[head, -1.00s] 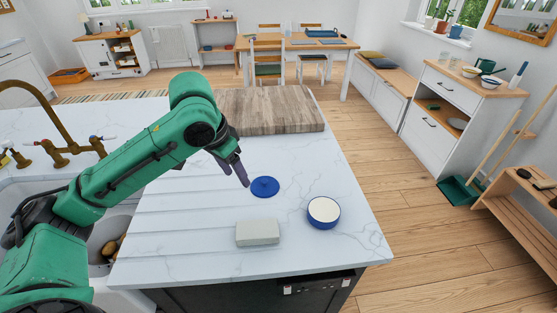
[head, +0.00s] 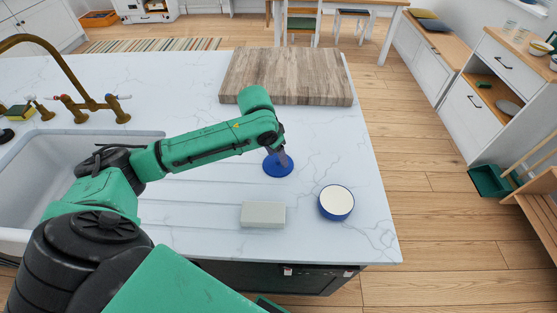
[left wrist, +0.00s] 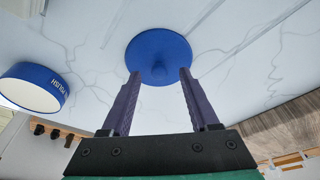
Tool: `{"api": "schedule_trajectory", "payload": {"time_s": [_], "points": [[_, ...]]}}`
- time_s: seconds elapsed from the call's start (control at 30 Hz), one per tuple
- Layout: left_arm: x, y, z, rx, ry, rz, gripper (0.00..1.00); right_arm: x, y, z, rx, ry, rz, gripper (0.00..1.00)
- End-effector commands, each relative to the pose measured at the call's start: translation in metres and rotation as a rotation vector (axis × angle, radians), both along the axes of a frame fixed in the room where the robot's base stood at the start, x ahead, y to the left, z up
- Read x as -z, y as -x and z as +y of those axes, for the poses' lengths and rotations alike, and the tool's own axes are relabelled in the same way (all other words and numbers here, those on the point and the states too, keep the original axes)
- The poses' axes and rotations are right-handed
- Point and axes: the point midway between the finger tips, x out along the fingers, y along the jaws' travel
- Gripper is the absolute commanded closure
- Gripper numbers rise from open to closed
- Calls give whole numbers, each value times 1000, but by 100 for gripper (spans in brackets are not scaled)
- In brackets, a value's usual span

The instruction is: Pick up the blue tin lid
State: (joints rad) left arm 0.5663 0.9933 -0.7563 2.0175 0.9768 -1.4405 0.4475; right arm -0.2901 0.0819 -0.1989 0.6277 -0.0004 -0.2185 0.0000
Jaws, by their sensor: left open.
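The blue tin lid (head: 278,167) lies flat on the white marble counter. In the left wrist view the lid (left wrist: 158,50) is a blue disc with a small knob at its middle. My left gripper (head: 285,158) is over the lid in the head view and partly covers it. In the left wrist view my left gripper (left wrist: 158,73) has its two purple fingers apart, pointing at the lid, with nothing held between them. I cannot tell whether the fingertips touch the lid. My right gripper is not in view.
A round blue-and-white tin (head: 336,201) stands right of the lid, nearer the front. A pale block (head: 263,215) lies in front of the lid. A wooden board (head: 290,78) lies behind it. The sink (head: 60,170) and brass tap (head: 85,100) are at the left.

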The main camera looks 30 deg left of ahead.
Motion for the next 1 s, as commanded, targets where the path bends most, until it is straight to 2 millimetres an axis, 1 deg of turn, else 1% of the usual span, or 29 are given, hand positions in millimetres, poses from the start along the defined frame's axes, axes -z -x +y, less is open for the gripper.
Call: {"api": "schedule_trajectory", "payload": {"time_s": [0.03, 0.1, 0.27, 0.3, 0.37, 0.4, 0.43, 0.77, 0.87, 0.97, 1.0], "points": [[5, -1, -1, 1, 1, 2, 39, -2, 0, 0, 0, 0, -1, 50], [10, -2, -1, 1, -1, 1, 39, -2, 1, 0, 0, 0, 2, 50], [10, -2, -1, 2, -1, 0, 39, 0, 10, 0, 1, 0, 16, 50], [10, -2, -1, 1, -1, 0, 54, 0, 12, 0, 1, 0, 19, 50], [10, -2, -1, 1, -1, 0, 77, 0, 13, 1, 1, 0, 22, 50], [10, -2, -1, 1, -1, 0, 92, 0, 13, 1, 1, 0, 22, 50], [10, -2, -1, 1, -1, 0, 100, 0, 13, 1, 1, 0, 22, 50], [8, -2, -1, 1, 0, -1, 100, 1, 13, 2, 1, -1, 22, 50], [1, -3, -1, 1, 1, -4, 100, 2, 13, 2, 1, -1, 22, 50], [-13, -3, -1, 1, 0, -5, 100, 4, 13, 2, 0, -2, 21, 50], [-21, -3, -1, 1, 0, -7, 100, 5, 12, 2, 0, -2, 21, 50]]}}
